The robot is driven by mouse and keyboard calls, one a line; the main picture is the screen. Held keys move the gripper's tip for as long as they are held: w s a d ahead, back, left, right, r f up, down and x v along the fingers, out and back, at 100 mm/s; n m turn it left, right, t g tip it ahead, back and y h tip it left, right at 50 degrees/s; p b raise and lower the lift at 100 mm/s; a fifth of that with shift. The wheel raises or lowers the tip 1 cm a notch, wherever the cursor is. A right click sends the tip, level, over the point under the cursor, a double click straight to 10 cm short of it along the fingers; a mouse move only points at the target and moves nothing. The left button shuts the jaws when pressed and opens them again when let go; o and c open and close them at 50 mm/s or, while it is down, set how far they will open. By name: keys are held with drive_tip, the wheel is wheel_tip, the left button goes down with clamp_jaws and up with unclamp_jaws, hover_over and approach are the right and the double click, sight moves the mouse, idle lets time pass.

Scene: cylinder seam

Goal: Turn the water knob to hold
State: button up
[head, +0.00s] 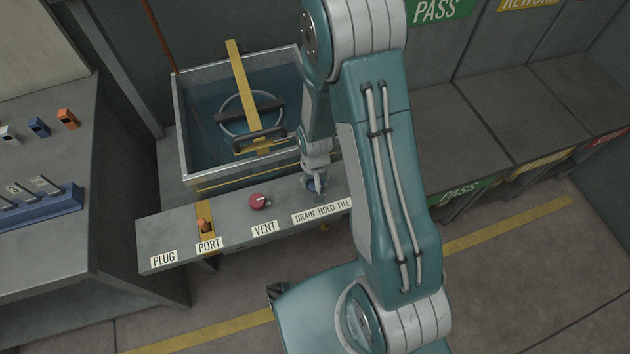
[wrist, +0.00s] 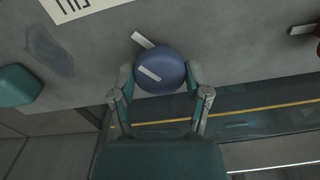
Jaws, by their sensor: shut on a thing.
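The blue water knob (wrist: 160,70) sits on the grey front ledge, behind the DRAIN HOLD FILL label (head: 322,211). In the wrist view a white line on the knob's face slants down to the right. A separate white mark (wrist: 143,40) lies at the knob's edge, roughly parallel to that line but offset from it. My gripper (wrist: 160,74) has one finger on each side of the knob and is shut on it. In the head view my gripper (head: 315,186) reaches down onto the knob and mostly hides it. I cannot read which label word the knob points to.
A red VENT knob (head: 260,201) and an orange piece at PORT (head: 203,225) stand left along the ledge (head: 165,232). Behind is a water tank (head: 183,135) with a yellow bar (head: 245,90) across it. A bench with coloured parts (head: 38,127) is at left.

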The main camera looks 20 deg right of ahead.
sight(314, 183)
drive_tip(key=shift+m, duration=3.4)
drive_tip(key=shift+s, duration=0.1)
drive_tip(key=o, duration=1.1)
drive_tip(key=shift+a, duration=0.1)
drive_tip(key=shift+r, duration=0.3)
wheel_tip(314, 183, up, 11)
drive_tip(key=shift+r, duration=0.1)
